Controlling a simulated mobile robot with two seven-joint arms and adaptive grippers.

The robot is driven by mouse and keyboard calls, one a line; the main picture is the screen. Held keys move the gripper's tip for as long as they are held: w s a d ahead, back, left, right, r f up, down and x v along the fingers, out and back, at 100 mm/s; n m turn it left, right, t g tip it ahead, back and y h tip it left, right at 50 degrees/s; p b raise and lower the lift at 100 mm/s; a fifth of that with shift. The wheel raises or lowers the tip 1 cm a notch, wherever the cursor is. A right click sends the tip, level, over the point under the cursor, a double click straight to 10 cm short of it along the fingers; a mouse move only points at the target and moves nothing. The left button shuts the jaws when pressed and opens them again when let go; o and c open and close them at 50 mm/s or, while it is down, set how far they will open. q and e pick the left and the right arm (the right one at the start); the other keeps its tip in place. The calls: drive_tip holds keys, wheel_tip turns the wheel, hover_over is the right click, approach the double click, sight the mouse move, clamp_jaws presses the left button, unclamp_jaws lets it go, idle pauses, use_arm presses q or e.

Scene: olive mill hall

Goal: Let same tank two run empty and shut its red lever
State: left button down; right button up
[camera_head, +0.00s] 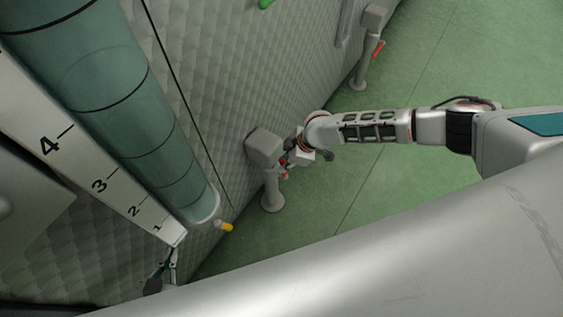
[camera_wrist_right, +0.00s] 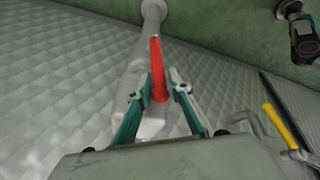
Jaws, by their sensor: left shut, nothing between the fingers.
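The tank's quilted grey wall (camera_head: 195,70) carries a teal sight tube (camera_head: 130,110) beside a numbered scale (camera_head: 103,182); I cannot make out a liquid level. A grey outlet valve (camera_head: 264,147) stands at the wall on a round-footed pipe. In the head view the right gripper (camera_head: 297,156) partly hides the lever. My left gripper (camera_head: 163,273) is shut and empty below the scale's lower end, partly hidden.
A yellow handle (camera_head: 226,227) sits at the sight tube's foot; it also shows in the right wrist view (camera_wrist_right: 283,126). A second outlet with a red lever (camera_head: 377,49) stands farther along. A green part (camera_head: 266,3) shows at the top edge. The green floor (camera_head: 440,70) is clear.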

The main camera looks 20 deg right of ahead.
drive_tip(key=shift+w+a+f, duration=0.2)
drive_tip(key=shift+f, duration=0.25)
